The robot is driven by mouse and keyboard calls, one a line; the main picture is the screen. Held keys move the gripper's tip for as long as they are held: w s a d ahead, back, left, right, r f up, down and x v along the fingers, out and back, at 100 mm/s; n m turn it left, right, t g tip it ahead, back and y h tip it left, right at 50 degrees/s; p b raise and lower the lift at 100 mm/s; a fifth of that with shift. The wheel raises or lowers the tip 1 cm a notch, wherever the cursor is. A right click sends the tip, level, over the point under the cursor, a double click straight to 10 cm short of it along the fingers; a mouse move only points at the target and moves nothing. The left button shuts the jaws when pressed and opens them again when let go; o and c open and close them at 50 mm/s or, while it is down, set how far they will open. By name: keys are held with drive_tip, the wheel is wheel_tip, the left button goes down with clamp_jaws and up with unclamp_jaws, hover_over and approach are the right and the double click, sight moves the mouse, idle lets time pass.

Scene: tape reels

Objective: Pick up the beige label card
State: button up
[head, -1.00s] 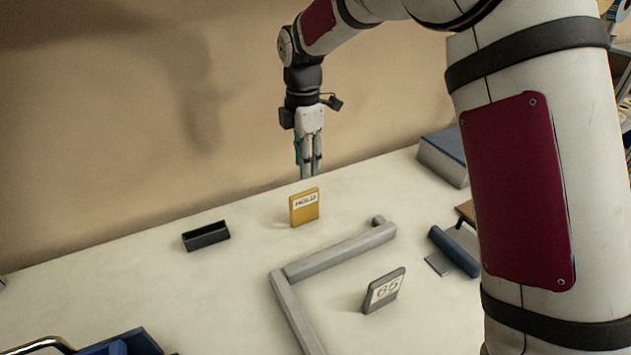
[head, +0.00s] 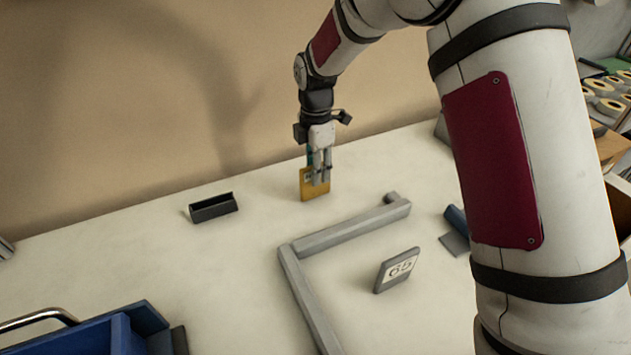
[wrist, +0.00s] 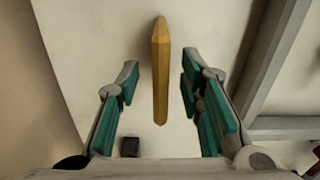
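A yellow-orange label card (head: 307,188) stands upright on the pale table near the wall; its white label is mostly hidden behind my fingers. No plainly beige card shows; this is the closest in colour. In the wrist view the card (wrist: 160,75) appears edge-on as a narrow upright strip. My gripper (head: 321,183) is over the card, in front of its face in the head view. In the wrist view the teal-padded fingers are open on either side of the card, with a gap visible on each side.
A grey card marked 65 (head: 397,270) stands to the front right. A grey L-shaped rail (head: 345,231) lies between the cards. A small black tray (head: 213,207) is to the left. A blue bin (head: 110,335) is at the front left.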

sight(315, 197)
drive_tip(key=shift+f, duration=1.55)
drive_tip(key=shift+c, duration=0.3)
clamp_jaws()
